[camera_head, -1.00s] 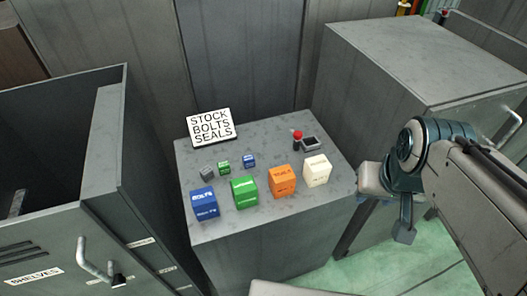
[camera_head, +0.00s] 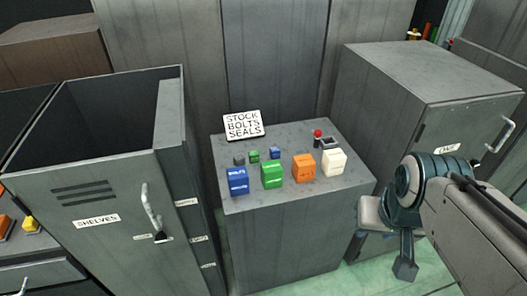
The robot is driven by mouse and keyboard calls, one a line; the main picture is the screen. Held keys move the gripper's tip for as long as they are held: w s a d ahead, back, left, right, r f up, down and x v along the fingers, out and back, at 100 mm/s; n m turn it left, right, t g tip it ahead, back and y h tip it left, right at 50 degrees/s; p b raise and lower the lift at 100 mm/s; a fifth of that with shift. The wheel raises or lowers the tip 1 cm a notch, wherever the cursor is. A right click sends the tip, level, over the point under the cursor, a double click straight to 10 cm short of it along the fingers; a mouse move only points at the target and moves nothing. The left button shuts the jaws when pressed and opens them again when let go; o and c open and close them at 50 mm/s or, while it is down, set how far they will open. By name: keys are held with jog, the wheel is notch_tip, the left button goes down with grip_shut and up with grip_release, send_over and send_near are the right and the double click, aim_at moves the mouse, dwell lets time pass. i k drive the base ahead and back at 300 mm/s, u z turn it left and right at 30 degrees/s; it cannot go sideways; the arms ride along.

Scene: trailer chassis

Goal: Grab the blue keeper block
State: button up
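Two blue blocks sit on the grey cabinet top. The larger blue block (camera_head: 238,181), with white lettering, is at the front left of the top. A much smaller blue block (camera_head: 275,153) is farther back, near the middle. I cannot read the word keeper on either one. My arm (camera_head: 420,185) comes in from the right, and its lower end hangs beside the cabinet's right side, apart from both blocks. I cannot make out the gripper fingers or whether they are open. No block is seen held.
A green block (camera_head: 272,174), orange block (camera_head: 304,168) and white block (camera_head: 334,162) stand in the front row. Behind are a small green block (camera_head: 254,156), a small grey block (camera_head: 239,160), a sign (camera_head: 243,124) and a red-topped item (camera_head: 317,138). Taller cabinets flank the top.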

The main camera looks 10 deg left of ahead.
aim_at(274, 153)
jog(key=u, duration=0.8)
jog(key=i, duration=1)
jog(key=u, duration=0.05)
